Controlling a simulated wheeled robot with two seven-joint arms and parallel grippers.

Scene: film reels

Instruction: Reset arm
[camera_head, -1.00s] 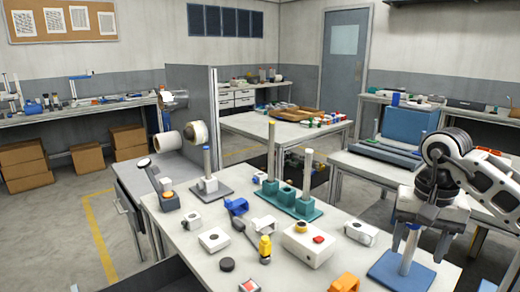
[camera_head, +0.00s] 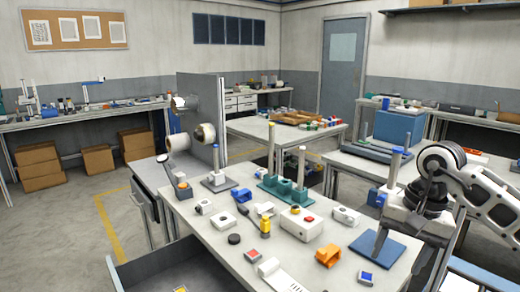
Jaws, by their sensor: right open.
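My right gripper (camera_head: 402,258) hangs fingers-down at the right, over the front right part of the workbench (camera_head: 215,245). Its fingers are apart and nothing shows between them. A blue square base (camera_head: 385,249) lies on the bench beside and behind the fingers. A pale post with a blue top (camera_head: 396,165) rises behind the gripper, which hides its lower part. I cannot tell how far the gripper is from the post. My left gripper is not in view.
A teal base with two posts (camera_head: 290,193) and a grey base with a post (camera_head: 218,182) stand farther back. White switch boxes (camera_head: 301,224), an orange bracket (camera_head: 328,256) and small parts crowd the bench. An open drawer (camera_head: 185,268) shows at lower left.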

